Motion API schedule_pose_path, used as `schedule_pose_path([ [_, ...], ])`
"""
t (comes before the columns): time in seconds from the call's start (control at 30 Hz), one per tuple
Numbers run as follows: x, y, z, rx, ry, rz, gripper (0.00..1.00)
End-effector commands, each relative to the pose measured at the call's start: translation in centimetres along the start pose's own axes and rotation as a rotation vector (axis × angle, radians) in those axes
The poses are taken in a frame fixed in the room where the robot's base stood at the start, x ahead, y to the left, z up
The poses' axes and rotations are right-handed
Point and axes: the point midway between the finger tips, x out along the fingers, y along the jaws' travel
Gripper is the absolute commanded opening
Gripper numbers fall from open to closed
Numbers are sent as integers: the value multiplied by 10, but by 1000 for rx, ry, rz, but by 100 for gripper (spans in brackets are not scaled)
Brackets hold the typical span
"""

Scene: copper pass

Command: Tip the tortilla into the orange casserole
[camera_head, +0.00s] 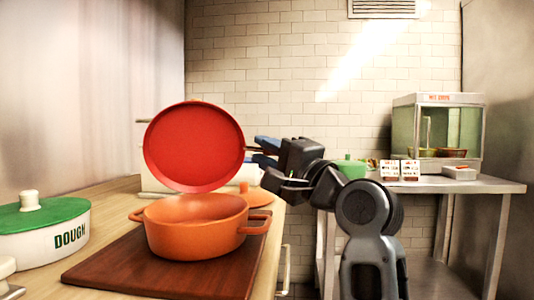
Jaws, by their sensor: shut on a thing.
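The orange casserole (197,240) stands open and upright on a brown wooden board (110,262) on the counter, with a handle at each side. My gripper (262,151) is shut on the handle of a red round pan (193,147), to the right of it. The pan is tipped steeply above the casserole, its round red face toward the camera and its lower edge close over the casserole's back rim. I cannot make out the tortilla, in the pan or in the visible part of the casserole.
A white dish with a green lid (45,212), lettered DOUGH, stands at the left. An orange lid (257,197) lies behind the casserole, near a white object (153,181). A steel table (450,186) at the right bears a glass cabinet (437,133) and a green pot (350,167).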

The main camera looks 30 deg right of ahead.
Motion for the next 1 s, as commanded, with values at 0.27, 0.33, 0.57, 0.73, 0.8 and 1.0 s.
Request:
schedule_pose_path([
  [0.27,15,-27,-5,0,0,-3,0],
  [0.33,18,-32,-6,0,0,-2,0],
  [0.57,27,-44,-8,0,0,-3,0],
  [0.73,27,-43,-8,0,0,-3,0],
  [0.8,27,-42,-8,0,0,-2,0],
  [1.0,27,-42,-8,0,0,-2,0],
])
